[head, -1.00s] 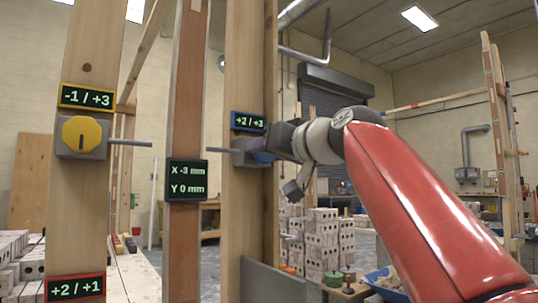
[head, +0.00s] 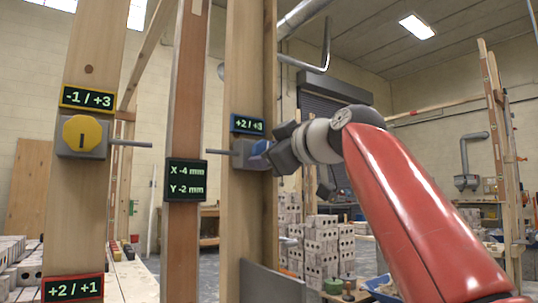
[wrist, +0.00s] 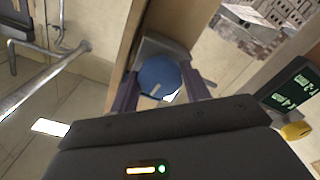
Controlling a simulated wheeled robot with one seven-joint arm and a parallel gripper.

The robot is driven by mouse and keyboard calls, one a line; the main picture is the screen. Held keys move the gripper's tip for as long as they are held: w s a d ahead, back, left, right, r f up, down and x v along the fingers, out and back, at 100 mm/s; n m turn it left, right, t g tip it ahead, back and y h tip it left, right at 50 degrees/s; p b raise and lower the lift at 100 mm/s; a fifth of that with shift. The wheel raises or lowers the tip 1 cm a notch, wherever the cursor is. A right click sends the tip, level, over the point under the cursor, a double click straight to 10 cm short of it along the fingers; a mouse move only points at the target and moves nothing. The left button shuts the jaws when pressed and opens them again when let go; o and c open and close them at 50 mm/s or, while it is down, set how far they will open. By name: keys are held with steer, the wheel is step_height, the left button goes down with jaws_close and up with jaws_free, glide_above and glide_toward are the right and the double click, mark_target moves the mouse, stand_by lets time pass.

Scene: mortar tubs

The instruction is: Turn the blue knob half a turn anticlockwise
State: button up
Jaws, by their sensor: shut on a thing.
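The blue knob (head: 260,147) sits on a grey block on the wooden post, under a blue-framed display (head: 247,123) reading +2 / +3. It is partly hidden by my gripper (head: 272,153) in the head view. In the wrist view the blue knob (wrist: 158,74) shows its octagonal face with a pale pointer mark. The two fingers of my gripper (wrist: 162,88) lie on either side of it, shut on it. A central display (head: 186,180) reads X -4 mm, Y -2 mm.
A yellow knob (head: 82,133) is on the left post under a display (head: 87,97) reading -1 / +3. A red-framed display (head: 73,289) below reads +2 / +1. Metal rods stick out from both knob blocks. Stacked bricks (head: 322,240) stand behind, right of the post.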

steer(key=shift+f+n, duration=0.15)
steer(key=shift+n, duration=0.45)
steer(key=o, duration=1)
steer(key=b+v, duration=0.2)
steer(key=v, duration=0.5)
steer(key=shift+s+d+b, duration=0.25)
steer(key=shift+s+b, duration=0.1)
steer(key=shift+b, duration=0.05)
